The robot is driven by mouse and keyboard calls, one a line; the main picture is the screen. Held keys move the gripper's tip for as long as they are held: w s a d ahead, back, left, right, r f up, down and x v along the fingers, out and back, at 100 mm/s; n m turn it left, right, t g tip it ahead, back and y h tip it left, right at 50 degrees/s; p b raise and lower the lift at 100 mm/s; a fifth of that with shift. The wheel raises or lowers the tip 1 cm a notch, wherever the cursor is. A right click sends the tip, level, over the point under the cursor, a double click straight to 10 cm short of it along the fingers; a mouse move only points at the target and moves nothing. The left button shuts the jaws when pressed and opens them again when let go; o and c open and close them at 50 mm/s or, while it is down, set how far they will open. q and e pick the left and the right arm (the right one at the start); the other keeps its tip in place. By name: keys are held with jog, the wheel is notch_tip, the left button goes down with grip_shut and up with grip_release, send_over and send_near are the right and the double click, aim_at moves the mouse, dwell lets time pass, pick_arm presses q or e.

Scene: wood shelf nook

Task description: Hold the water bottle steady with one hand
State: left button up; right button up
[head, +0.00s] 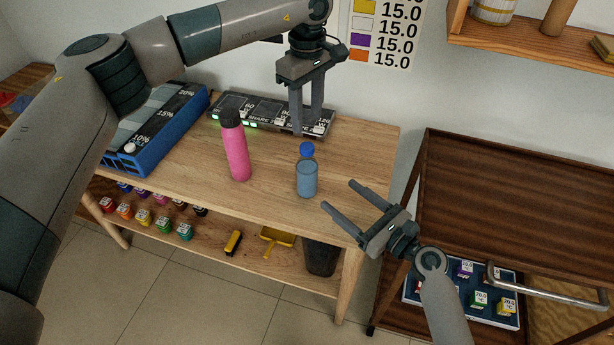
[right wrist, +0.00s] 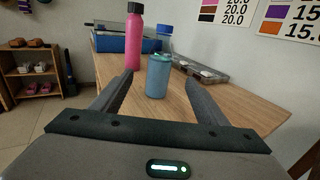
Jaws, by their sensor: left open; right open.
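A clear bottle with a blue cap (head: 306,149) stands upright on the wooden table; its cap and neck also show in the right wrist view (right wrist: 164,31). A blue cup-like cylinder (head: 307,181) stands in front of it and hides its lower body; it shows in the right wrist view (right wrist: 158,78). A pink bottle with a black cap (head: 236,150) stands upright to the left. My left gripper (head: 306,132) is open, pointing down just above or behind the blue cap; contact is unclear. My right gripper (head: 338,194) is open and empty, its fingers pointing towards the blue cylinder.
The wooden table (head: 275,200) has clear surface around the bottles. A dark tray (head: 235,112) lies along the wall and a blue box (head: 160,150) stands at the left. A dark brown cart (head: 490,190) stands to the right.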

aim_at(315, 176)
jog(key=x, duration=1.3)
jog(key=shift+w+a, duration=0.25)
jog(key=shift+a, duration=0.05)
jog(key=shift+c, duration=0.6)
grip_shut()
pick_arm(q)
jog(key=m, duration=1.3)
jog(key=shift+m, duration=0.3)
jog(key=shift+f, duration=0.15)
jog(key=shift+f, duration=3.85)
